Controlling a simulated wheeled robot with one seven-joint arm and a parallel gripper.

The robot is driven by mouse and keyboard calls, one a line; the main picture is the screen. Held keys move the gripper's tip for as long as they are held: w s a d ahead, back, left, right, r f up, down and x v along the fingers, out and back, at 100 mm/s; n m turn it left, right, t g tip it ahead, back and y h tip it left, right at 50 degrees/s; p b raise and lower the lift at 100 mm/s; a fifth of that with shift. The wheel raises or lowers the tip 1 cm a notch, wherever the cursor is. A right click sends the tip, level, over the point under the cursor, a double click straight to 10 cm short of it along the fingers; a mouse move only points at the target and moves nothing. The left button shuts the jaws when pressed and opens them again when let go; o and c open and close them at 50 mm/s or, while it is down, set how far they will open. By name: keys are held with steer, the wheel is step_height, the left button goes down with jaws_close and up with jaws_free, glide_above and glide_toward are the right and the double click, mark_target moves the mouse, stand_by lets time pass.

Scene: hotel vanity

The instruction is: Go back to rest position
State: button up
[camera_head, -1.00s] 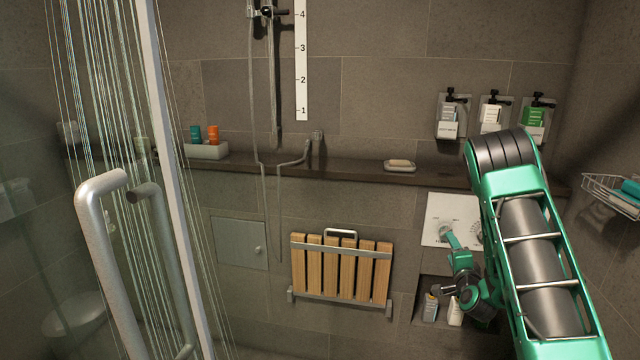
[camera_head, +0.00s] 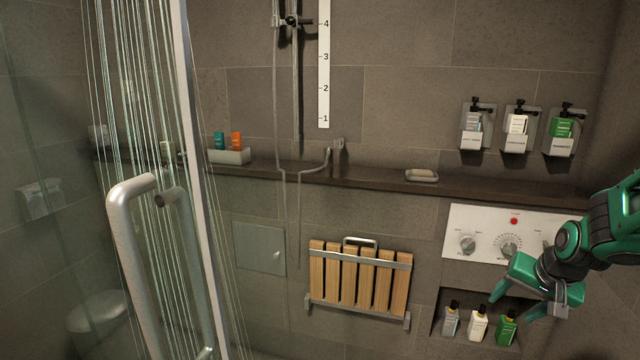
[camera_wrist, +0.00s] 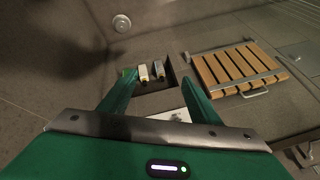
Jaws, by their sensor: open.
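My gripper (camera_head: 530,292) is at the right of the head view, in front of the shower control panel (camera_head: 480,231) and above the niche (camera_head: 437,318). Its two fingers are spread apart with nothing between them. In the wrist view my gripper (camera_wrist: 158,95) also shows its fingers apart and empty. The panel has round knobs and a red dot; my gripper and arm cover its right part. Several small bottles, including a green one (camera_head: 507,329), stand in the niche below and left of the fingers.
A folded wooden slat seat (camera_head: 358,281) hangs on the wall left of the niche. A ledge (camera_head: 385,181) carries a soap dish (camera_head: 421,176) and a bottle tray (camera_head: 230,156). Dispensers (camera_head: 516,130) hang above. A glass door with a metal handle (camera_head: 130,240) stands at left.

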steer(key=s+a+r+g, duration=0.1)
steer(key=s+r+g, duration=0.1)
steer(key=s, duration=0.9)
steer(key=s+a+r+n+g, duration=0.1)
steer(key=s+r+g, duration=0.1)
steer(key=s, duration=1)
steer(key=shift+s+a+g+y, duration=0.3)
steer(key=shift+a+g+y, duration=0.1)
steer(key=shift+g, duration=0.4)
